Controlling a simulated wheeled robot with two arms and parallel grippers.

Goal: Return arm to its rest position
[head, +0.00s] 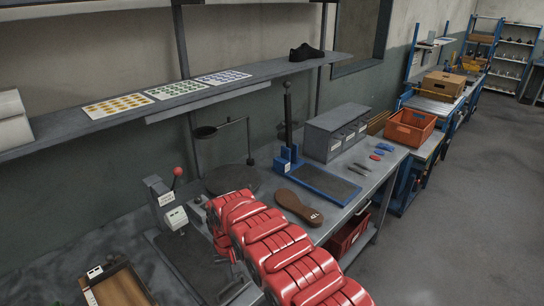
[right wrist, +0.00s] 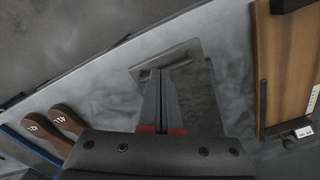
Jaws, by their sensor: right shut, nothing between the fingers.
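My right arm, with red covers, reaches in the head view from the lower right edge over the workbench (head: 379,170). Its gripper is mostly hidden behind the red links there, low over the bench beside the grey lever device (head: 174,216). In the right wrist view my right gripper (right wrist: 158,73) has its two fingers together with nothing between them. The fingertips overlap a small metal plate (right wrist: 185,53) in the picture; I cannot tell whether they touch it. My left gripper is not in view.
A brown sole (head: 298,207) lies beside the arm; two soles show in the right wrist view (right wrist: 42,132). A shelf (head: 262,73) hangs above.

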